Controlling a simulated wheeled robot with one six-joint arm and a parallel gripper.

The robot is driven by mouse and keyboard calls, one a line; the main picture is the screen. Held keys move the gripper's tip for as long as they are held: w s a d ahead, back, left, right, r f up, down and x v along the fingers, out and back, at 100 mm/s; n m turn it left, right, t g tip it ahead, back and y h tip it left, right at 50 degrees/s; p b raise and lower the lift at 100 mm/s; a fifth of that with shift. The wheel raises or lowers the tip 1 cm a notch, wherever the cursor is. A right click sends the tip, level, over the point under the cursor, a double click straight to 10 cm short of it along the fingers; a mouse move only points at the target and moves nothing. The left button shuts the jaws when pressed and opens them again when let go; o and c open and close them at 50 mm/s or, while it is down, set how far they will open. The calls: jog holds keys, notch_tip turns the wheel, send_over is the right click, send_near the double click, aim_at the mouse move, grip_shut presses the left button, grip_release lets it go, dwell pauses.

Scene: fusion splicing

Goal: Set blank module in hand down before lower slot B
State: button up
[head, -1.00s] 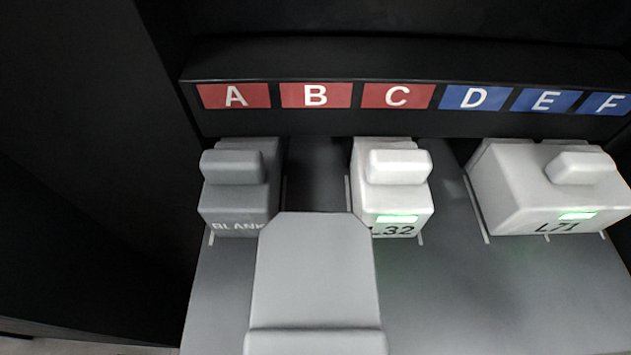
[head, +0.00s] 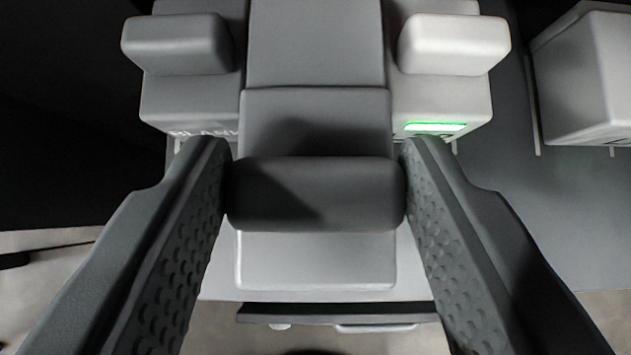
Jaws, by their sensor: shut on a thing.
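My gripper (head: 315,190) is shut on the dark handle of the grey blank module (head: 315,262), with one ribbed finger on each side. The module lies lengthwise in the middle of the view, between a grey module (head: 185,100) on the left and a white module with a green light (head: 440,105) on the right. Its far end runs out of the top of the picture, and its near end lies close to the shelf's front edge. I cannot tell whether its underside touches the shelf. The slot labels and lower slot B are out of view now.
The grey shelf (head: 560,215) has bare room on the right. Another white module (head: 590,80) stands at the upper right. Beyond the shelf's front edge, the floor (head: 60,290) and a dark bar (head: 335,312) show below.

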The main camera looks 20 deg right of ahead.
notch_tip(320, 180, down, 3)
jog(key=shift+f, duration=0.15)
jog(key=shift+w+f, duration=0.2)
jog(key=shift+f, duration=0.1)
jog(key=o, duration=1.3)
jog(key=shift+s+r, duration=0.1)
jog(key=shift+r, duration=0.15)
jog(key=v, duration=1.1)
jog(key=shift+s+r, duration=0.2)
jog(key=shift+s, duration=0.1)
jog(key=shift+a, duration=0.1)
